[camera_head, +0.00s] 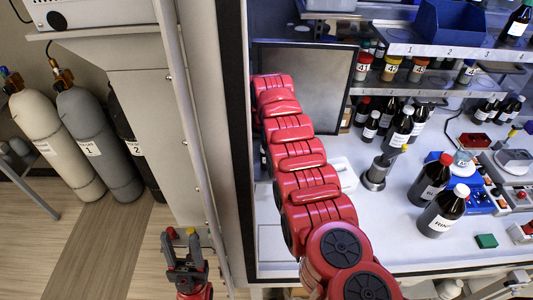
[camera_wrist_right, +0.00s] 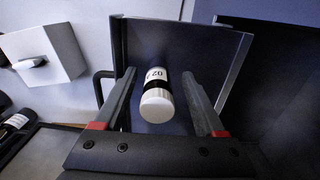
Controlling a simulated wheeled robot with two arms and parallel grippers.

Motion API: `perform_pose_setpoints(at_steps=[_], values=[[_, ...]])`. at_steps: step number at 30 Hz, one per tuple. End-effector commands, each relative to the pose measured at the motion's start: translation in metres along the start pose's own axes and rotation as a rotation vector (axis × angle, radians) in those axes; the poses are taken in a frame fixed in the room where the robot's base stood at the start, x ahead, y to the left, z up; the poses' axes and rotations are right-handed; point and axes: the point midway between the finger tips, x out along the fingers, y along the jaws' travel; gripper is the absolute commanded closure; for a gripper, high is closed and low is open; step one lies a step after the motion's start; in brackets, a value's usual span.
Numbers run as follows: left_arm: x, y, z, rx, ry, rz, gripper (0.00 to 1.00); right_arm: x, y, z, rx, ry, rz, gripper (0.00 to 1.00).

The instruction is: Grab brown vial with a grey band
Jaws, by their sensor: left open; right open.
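The gripper is open, with a gap on both sides of the vial. I cannot make out a grey band on it. In the head view my right arm reaches up to a dark panel, and its gripper is hidden there. My left gripper (camera_head: 185,250) is open and empty, low outside the cabinet.
Several numbered vials (camera_head: 391,68) stand on the shelf right of the dark panel (camera_head: 318,90). Dark bottles (camera_head: 443,210) stand on the white worktop (camera_head: 400,235). Gas cylinders (camera_head: 98,140) stand at the left. A dark bin wall (camera_wrist_right: 225,65) surrounds the vial.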

Motion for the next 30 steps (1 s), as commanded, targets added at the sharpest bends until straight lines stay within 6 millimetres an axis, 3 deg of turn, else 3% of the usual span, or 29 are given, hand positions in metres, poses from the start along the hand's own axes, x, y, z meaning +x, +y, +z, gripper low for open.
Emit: perform_pose_setpoints(at_steps=[3,8,21,30], values=[[0.0031,-0.0001,-0.0004,0.000,-0.001,0.000,0.50,0.0107,-0.0008,0.0021,0.001,-0.003,0.002,0.28],[0.0021,-0.0001,-0.0002,0.000,-0.001,0.000,0.50,0.0111,-0.0012,0.0015,0.001,-0.001,0.001,0.28],[0.0021,-0.0001,-0.0003,0.000,-0.001,0.000,0.50,0.0109,-0.0011,0.0014,0.001,-0.001,0.001,1.00],[0.0016,-0.0001,-0.0002,0.000,0.000,0.000,0.50,0.0108,-0.0011,0.0014,0.001,-0.001,0.000,1.00]])
